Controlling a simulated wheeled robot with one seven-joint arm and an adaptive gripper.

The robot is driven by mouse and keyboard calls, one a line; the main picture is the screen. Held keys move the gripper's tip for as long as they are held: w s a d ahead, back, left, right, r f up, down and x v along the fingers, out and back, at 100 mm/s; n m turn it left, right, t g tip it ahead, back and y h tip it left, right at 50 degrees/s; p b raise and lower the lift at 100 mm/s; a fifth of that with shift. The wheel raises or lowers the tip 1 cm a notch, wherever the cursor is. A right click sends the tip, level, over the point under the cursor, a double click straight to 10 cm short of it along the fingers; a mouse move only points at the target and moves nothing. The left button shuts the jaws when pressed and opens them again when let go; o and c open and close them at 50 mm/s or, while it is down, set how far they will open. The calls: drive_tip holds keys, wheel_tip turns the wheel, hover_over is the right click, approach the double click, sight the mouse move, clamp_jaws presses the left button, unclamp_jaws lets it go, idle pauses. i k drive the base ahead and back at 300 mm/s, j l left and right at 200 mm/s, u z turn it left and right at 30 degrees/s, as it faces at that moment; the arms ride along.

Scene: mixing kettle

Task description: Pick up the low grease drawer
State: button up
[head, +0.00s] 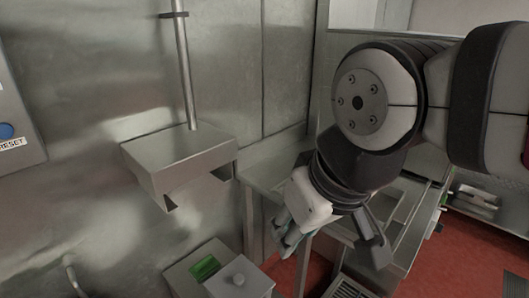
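I cannot make out a low grease drawer for certain. My gripper (329,243) hangs down right of centre, to the right of and above this box. Its fingers are spread apart, and nothing shows between them. My arm hides part of the metal table behind it.
A metal hood (180,158) on a vertical pipe juts from the steel wall at left. A blue reset button (7,131) sits at the far left. A metal table (258,177) stands behind my gripper. A slotted grate (345,288) lies at the bottom. Red floor (480,250) shows at right.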

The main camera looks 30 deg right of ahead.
sight(388, 204)
drive_tip(key=z, duration=1.2)
drive_tip(key=u, duration=1.35)
drive_tip(key=z, duration=1.35)
drive_tip(key=i+l+u, duration=0.15)
drive_tip(key=u, duration=0.15)
drive_tip(key=i+l+u, duration=0.15)
drive_tip(key=l+u, duration=0.15)
